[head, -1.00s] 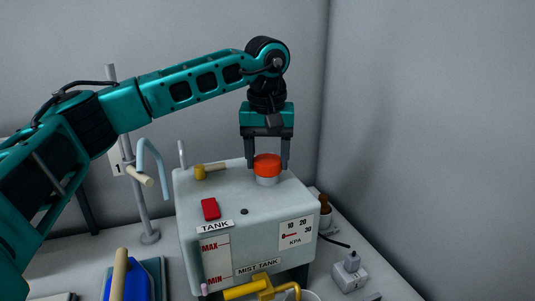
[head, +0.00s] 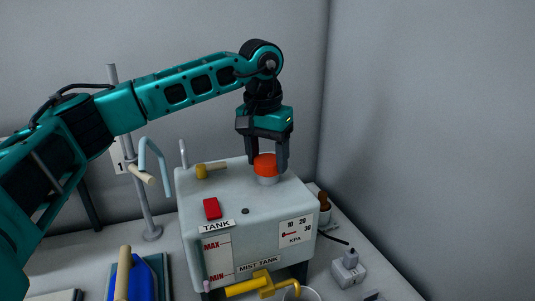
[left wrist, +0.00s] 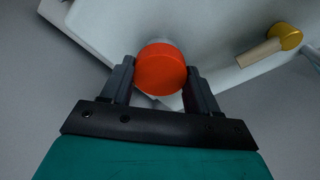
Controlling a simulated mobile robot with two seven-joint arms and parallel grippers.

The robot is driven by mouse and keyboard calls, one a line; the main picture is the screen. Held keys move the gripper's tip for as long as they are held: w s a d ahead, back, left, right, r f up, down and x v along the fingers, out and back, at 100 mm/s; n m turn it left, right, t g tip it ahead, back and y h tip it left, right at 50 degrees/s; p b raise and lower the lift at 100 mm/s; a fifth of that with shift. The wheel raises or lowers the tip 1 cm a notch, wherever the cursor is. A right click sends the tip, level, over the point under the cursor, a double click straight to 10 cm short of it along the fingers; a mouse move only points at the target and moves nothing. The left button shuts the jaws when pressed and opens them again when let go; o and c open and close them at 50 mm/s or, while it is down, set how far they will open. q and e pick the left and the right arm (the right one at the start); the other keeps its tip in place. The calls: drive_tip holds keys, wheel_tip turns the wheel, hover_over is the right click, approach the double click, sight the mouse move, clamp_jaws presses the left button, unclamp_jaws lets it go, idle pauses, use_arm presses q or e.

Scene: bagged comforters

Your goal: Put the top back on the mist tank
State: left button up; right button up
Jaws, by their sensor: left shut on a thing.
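The mist tank (head: 222,232) is a pale grey box with labels and a gauge on its front. Its red-orange top (head: 265,160) sits over a short grey neck on the tank's upper face, and appears upright. My left gripper (head: 267,168) comes down from above with its fingers on either side of the top and is shut on it. In the left wrist view the round red top (left wrist: 160,68) lies between the two dark fingers (left wrist: 157,88). Whether it is seated on the neck's thread cannot be told. My right gripper is not in view.
On the tank are a yellow valve with a wooden handle (head: 211,170) and a red block (head: 212,208). A yellow tap (head: 248,286) is at the front. A blue object with a wooden handle (head: 122,275) stands left, a grey pole (head: 140,200) behind it. A grey plug (head: 348,268) lies right.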

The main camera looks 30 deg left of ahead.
use_arm(q)
drive_tip(key=m, duration=0.5)
drive_tip(key=shift+h, duration=0.3)
drive_tip(key=o, duration=1.1)
drive_tip(key=shift+o, duration=0.4)
drive_tip(key=n, duration=0.5)
drive_tip(key=n+y, duration=0.1)
drive_tip(key=n, duration=0.4)
drive_tip(key=shift+d+n, duration=0.1)
drive_tip(key=shift+n, duration=0.2)
drive_tip(key=n, duration=0.5)
drive_tip(key=shift+g+y, duration=0.3)
drive_tip(key=shift+y, duration=0.1)
drive_tip(key=n, duration=0.5)
drive_tip(key=shift+w, duration=0.1)
